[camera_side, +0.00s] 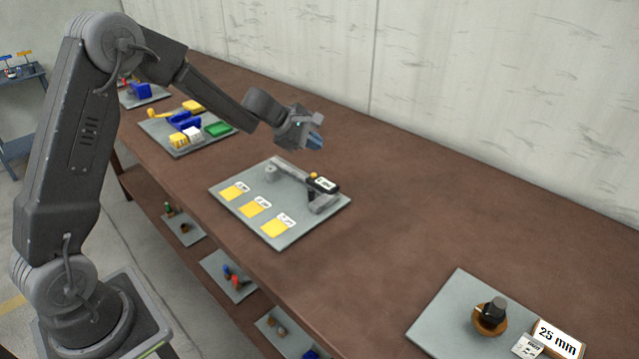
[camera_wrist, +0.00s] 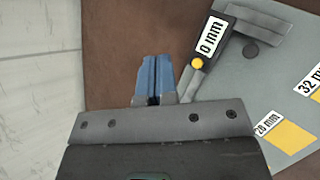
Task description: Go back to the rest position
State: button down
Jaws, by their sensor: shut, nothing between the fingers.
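My gripper (camera_side: 314,143) is in the air above the back of the table, up and behind the grey board with the caliper. Its blue fingers (camera_wrist: 154,80) are together and hold nothing in the wrist view. The grey caliper-like gauge (camera_side: 322,184) with a black display lies on the board; in the wrist view its display (camera_wrist: 211,36) reads 0 mm, with a yellow knob (camera_wrist: 198,63) below it. My gripper is apart from the gauge.
The grey board (camera_side: 240,215) carries several yellow squares with labels. Another board (camera_side: 160,130) with coloured blocks lies farther left. The tabletop (camera_side: 430,215) between is clear; a wall (camera_side: 500,80) stands behind.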

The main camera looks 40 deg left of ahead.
jog(key=s+d+r+m+g+h, duration=0.1)
jog(key=s+d+r+m+g, duration=0.1)
jog(key=s+d+r+m, duration=1)
jog(key=s+a+m+y, duration=0.1)
jog(key=s+m+y, duration=0.3)
jog(key=s+m, duration=0.6)
jog(key=s, duration=1.3)
jog(key=shift+s+a+g+y, duration=0.2)
jog(key=shift+a+g+y, duration=0.2)
